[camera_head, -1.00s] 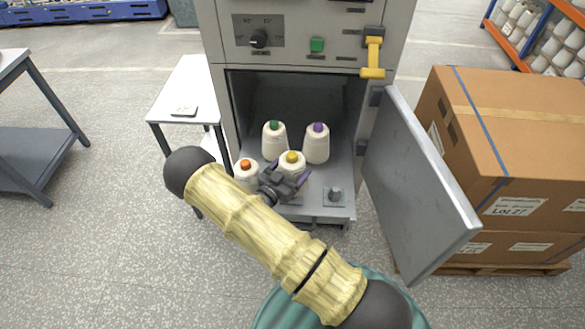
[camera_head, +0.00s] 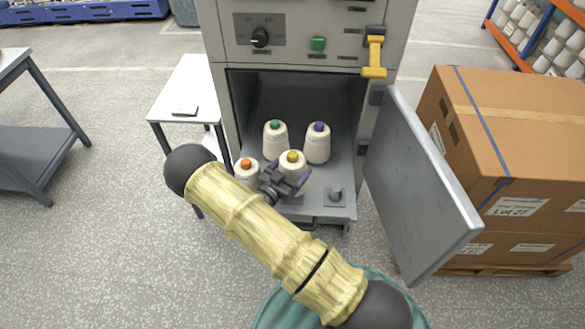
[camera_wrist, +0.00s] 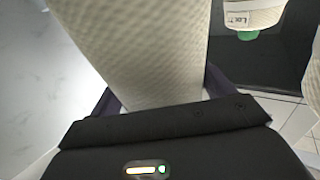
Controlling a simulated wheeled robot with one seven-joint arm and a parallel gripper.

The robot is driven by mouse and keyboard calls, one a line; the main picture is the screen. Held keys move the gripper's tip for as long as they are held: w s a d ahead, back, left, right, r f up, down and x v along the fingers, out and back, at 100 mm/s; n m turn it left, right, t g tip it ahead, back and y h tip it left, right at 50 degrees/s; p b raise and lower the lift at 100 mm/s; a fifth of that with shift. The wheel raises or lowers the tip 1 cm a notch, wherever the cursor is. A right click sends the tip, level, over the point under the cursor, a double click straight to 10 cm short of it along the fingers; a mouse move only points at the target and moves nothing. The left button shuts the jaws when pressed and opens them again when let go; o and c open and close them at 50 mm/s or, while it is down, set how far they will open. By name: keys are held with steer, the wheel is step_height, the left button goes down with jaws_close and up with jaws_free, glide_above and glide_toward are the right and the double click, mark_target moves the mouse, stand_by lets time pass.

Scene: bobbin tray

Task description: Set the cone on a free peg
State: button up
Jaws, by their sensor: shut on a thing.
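My gripper (camera_head: 292,181) is shut around the lower body of a cream cone with a yellow top (camera_head: 291,162), at the front of the cabinet's floor tray. In the wrist view the held cone (camera_wrist: 140,45) fills the middle between the fingers. The cone looks upright; I cannot tell whether its base touches the tray or a peg. A bare peg (camera_head: 335,194) stands on a square plate at the tray's front right. Cones with green (camera_head: 275,141), purple (camera_head: 317,145) and orange (camera_head: 246,174) tops stand around the held one.
The cabinet's grey door (camera_head: 415,185) stands open on the right, near the bare peg. The cabinet's side walls and upper panel (camera_head: 300,45) frame the opening. A small white table (camera_head: 185,90) is at the left, and stacked cartons (camera_head: 510,150) are beyond the door.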

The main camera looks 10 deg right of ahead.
steer(key=shift+f, duration=0.1)
steer(key=shift+f+b, duration=0.3)
steer(key=shift+b, duration=0.1)
steer(key=shift+f+b, duration=2.05)
stand_by(1.0)
steer(key=o, duration=1.1)
steer(key=shift+o, duration=0.2)
